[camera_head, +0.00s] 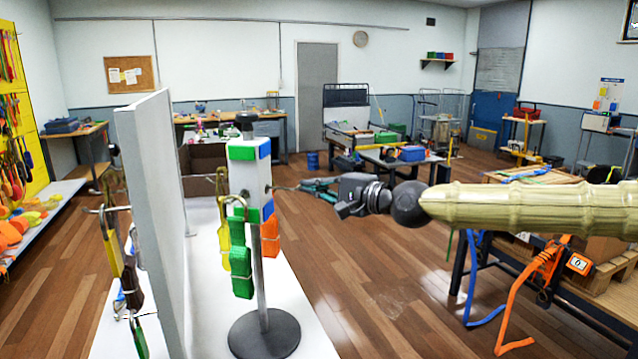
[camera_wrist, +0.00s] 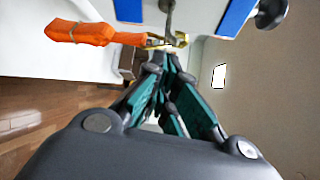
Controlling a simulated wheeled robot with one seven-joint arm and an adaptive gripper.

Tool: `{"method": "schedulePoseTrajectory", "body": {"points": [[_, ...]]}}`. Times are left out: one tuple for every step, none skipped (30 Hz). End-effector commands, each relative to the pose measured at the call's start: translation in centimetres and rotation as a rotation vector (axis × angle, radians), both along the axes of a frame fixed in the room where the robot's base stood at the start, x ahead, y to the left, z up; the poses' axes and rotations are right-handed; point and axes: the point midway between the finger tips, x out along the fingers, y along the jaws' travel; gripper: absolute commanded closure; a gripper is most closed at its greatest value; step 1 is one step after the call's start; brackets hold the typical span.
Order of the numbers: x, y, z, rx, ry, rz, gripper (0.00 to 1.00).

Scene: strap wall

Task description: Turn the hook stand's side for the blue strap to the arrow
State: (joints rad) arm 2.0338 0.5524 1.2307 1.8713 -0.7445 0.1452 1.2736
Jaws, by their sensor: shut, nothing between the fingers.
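The hook stand has a white block (camera_head: 243,175) on a grey pole above a round dark base (camera_head: 264,334). Its front face has a green top band and a hook with a green strap (camera_head: 242,258). Its right face has blue bands (camera_head: 265,148), also in the wrist view (camera_wrist: 236,17), and a hook (camera_wrist: 167,14). An orange strap (camera_head: 270,236) hangs at this side; it shows in the wrist view (camera_wrist: 80,32). A yellow strap (camera_head: 224,240) hangs at the left. My gripper (camera_head: 303,187) is shut and empty, close to the blue-banded side's hook; contact is unclear. I cannot make out the arrow.
A white upright panel (camera_head: 152,220) stands close left of the stand, with straps on hooks (camera_head: 108,210) on its far left side. The stand is on a white tabletop (camera_head: 300,300). A bench with orange and blue straps (camera_head: 545,262) is at right. Open floor lies between.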

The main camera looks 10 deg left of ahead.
Motion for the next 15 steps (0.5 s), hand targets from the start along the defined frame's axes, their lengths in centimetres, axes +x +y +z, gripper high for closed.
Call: {"method": "schedulePoseTrajectory", "body": {"points": [[-0.38, 0.08, 0.13, -0.002, 0.0, 0.001, 1.0], [-0.52, 0.09, 0.17, -0.001, -0.001, 0.001, 1.0], [-0.66, 0.09, 0.19, -0.001, -0.001, 0.001, 1.0], [-0.73, 0.08, 0.18, 0.0, -0.001, 0.0, 1.0], [-0.81, 0.07, 0.16, 0.0, 0.0, 0.0, 1.0], [-0.87, 0.06, 0.14, 0.0, 0.001, 0.0, 1.0], [-0.92, 0.06, 0.12, 0.0, 0.001, 0.0, 1.0], [-0.96, 0.06, 0.11, 0.0, 0.001, 0.0, 1.0], [-0.98, 0.05, 0.1, 0.0, 0.001, 0.0, 1.0], [-0.99, 0.05, 0.11, 0.0, 0.001, 0.0, 1.0], [-0.99, 0.04, 0.1, 0.0, 0.001, 0.0, 1.0], [-0.99, 0.05, 0.09, 0.0, 0.001, 0.0, 1.0], [-0.99, 0.05, 0.09, 0.0, 0.001, 0.0, 1.0], [-0.98, 0.05, 0.1, 0.0, 0.001, 0.0, 1.0], [-0.98, 0.05, 0.1, 0.0, 0.001, 0.0, 1.0]]}}
